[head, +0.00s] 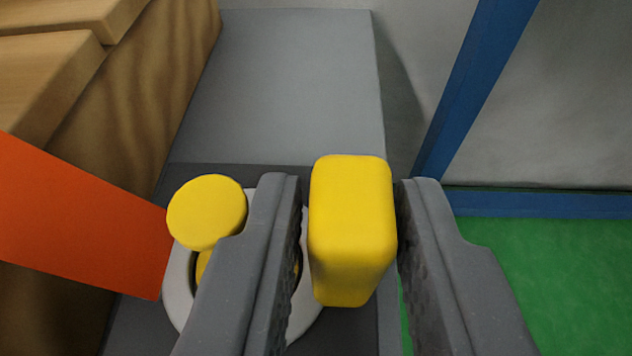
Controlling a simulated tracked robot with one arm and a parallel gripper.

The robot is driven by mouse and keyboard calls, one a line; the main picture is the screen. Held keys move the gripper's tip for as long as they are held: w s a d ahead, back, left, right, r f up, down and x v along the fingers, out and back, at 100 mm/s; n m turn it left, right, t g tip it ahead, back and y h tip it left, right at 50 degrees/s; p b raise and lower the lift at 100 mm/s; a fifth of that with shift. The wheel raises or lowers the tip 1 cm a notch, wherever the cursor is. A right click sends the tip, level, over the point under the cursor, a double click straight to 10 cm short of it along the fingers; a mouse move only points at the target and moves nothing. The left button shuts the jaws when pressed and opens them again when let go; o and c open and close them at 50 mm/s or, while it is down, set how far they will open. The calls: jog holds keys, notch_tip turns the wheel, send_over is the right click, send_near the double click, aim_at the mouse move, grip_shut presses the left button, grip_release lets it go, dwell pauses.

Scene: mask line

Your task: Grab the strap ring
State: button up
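My gripper (348,183) is open, with its two dark grey fingers apart in the lower middle of the head view. A yellow rounded block (350,225) shows between the fingers. A thin gap shows on its left, and its right edge lies close to the right finger. A pale grey ring (177,300) lies behind the left finger, which hides much of it. A yellow round disc (206,211) overlaps the ring's upper left, and more yellow shows inside the ring. I cannot tell for certain which of these is the strap ring.
A grey surface (285,90) with a darker front part runs behind the gripper. Wooden boxes (130,100) and an orange panel (80,220) stand close on the left. A blue post (475,85) and a green floor (545,275) are on the right.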

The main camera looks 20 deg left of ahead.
grip_shut()
